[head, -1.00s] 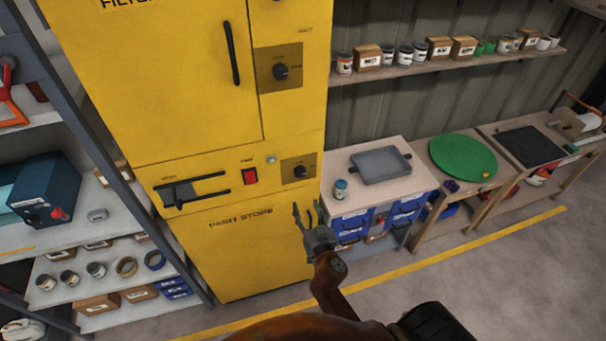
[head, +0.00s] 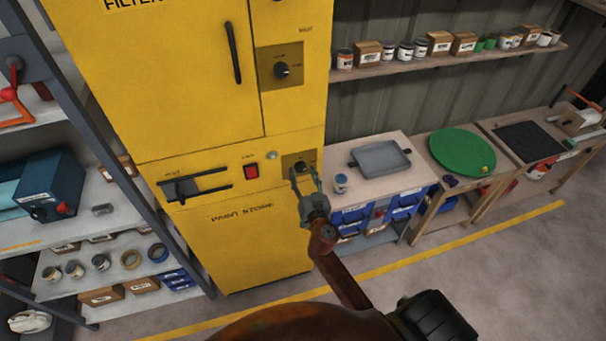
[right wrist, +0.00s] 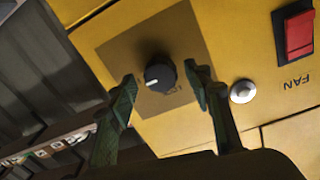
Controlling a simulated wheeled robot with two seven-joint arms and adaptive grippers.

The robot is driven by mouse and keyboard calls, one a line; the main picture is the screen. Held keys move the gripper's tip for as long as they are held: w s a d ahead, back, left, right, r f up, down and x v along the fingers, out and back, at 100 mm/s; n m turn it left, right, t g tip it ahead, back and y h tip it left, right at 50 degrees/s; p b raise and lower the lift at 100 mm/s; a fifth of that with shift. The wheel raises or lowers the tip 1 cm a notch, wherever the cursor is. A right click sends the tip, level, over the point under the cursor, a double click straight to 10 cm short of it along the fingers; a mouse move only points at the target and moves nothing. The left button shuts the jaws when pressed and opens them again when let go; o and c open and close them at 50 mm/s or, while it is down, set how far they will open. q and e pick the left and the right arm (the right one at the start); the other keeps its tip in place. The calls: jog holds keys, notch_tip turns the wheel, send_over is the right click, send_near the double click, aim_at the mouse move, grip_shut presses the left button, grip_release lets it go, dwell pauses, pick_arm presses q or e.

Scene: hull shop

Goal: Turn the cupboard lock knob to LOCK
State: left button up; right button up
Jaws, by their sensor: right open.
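The yellow cupboard carries two dark round knobs on brownish square plates. The lower knob (head: 302,166) sits right of the red switch; it also shows in the right wrist view (right wrist: 160,73), with a pale pointer mark towards the lower left there. A small label beside it is partly hidden and hard to read. The upper knob (head: 282,70) is beside the upper door; its labels are too small to read. My right gripper (head: 305,178) is open just in front of the lower knob. In the right wrist view its fingers (right wrist: 165,88) stand apart, without visible contact. My left gripper is not in view.
A red FAN switch (right wrist: 299,34) and a pale round button (right wrist: 243,91) are close to the lower knob. A black-handled latch (head: 195,186) is further left. A workbench with a grey tray (head: 380,160) stands right of the cupboard.

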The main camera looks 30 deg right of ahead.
jog(key=shift+c, duration=0.4)
jog(key=c, duration=1.1)
jog(key=shift+o, duration=0.2)
jog(key=shift+n, duration=0.4)
jog(key=shift+f+n+b, duration=0.1)
jog(key=shift+n+b, duration=0.65)
jog(key=shift+n, duration=0.25)
jog(key=n+b, duration=0.1)
jog(key=n, duration=0.2)
jog(key=shift+n, duration=0.3)
jog(key=n+b, duration=0.1)
jog(key=n, duration=0.4)
jog(key=shift+n+t, duration=0.3)
jog(key=n, duration=0.6)
jog(key=shift+d+y, duration=0.1)
jog(key=shift+y, duration=0.3)
jog(key=shift+n, duration=0.4)
